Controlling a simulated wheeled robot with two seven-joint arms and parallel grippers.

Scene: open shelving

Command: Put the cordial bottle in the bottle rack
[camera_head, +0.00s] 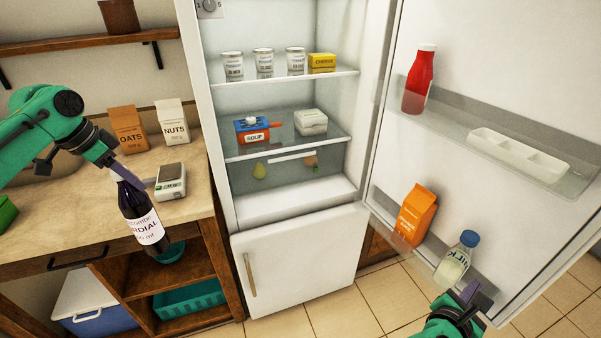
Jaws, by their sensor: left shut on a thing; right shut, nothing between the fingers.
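The cordial bottle (142,219) is dark with a white label and hangs tilted in front of the left counter's front edge. My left gripper (124,174) is shut on its neck, which the fingers partly hide. My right gripper (471,293) is shut and empty at the bottom right, close to the milk bottle on the fridge door. I cannot tell for sure which thing is the bottle rack. The open fridge door has an upper shelf (455,137) and a lower shelf (393,236) that hold bottles and a carton.
A kitchen scale (171,182), oats (129,129) and nuts (172,121) stand on the counter. The door carries a red bottle (419,80), an orange carton (416,215) and the milk bottle (456,260).

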